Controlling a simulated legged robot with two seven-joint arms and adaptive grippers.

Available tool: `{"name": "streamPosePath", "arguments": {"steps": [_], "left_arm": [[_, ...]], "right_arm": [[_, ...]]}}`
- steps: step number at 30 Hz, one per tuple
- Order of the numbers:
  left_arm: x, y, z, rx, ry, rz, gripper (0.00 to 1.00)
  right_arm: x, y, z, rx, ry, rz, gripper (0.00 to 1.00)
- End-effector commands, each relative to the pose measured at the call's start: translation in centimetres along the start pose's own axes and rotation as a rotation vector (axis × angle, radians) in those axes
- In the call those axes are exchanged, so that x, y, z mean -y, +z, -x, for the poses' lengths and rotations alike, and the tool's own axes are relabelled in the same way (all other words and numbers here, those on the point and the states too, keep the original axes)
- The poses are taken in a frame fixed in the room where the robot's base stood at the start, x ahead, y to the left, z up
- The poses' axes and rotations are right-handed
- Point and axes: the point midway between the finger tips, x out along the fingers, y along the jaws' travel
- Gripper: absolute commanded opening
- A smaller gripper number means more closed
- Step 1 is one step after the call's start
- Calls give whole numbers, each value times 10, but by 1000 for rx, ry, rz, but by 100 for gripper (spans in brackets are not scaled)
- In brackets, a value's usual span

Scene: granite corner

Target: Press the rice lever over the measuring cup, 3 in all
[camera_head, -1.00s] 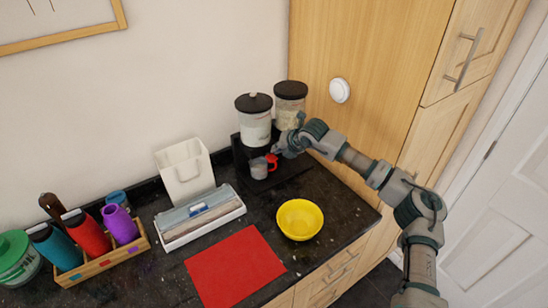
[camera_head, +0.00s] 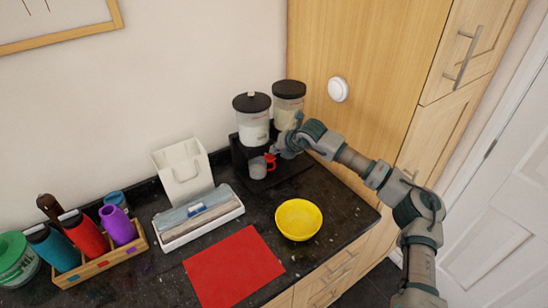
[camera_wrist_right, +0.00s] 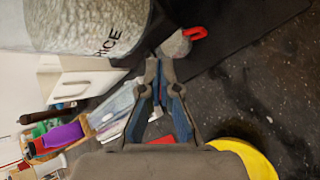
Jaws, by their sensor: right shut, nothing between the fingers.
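The rice dispenser (camera_head: 254,128), a clear canister with a black lid on a black stand, is at the back of the counter. Its side, marked "RICE", fills the upper left of the right wrist view (camera_wrist_right: 75,22). The measuring cup (camera_head: 257,170), clear with a red handle, stands below the canister; it also shows in the right wrist view (camera_wrist_right: 176,46). My right gripper (camera_head: 281,150) is shut and empty, beside the dispenser's front and close to the cup; its fingers meet in the right wrist view (camera_wrist_right: 163,65). I cannot make out the lever. My left gripper is out of view.
A second canister (camera_head: 289,104) stands behind and right. A yellow bowl (camera_head: 299,219) and red mat (camera_head: 233,267) lie in front. A tall wood cabinet (camera_head: 370,90) borders the right.

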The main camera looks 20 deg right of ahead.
Motion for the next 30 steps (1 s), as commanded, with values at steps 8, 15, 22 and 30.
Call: {"name": "streamPosePath", "arguments": {"steps": [8, 15, 22, 30], "left_arm": [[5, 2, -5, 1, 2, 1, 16], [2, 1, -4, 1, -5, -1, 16], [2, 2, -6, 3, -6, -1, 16], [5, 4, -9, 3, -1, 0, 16]], "right_arm": [[-6, -6, -2, 2, -1, 6, 0], [3, -3, -3, -1, 2, 0, 0], [5, -4, -6, -2, 2, -1, 0], [0, -9, -8, 0, -1, 4, 0]]}}
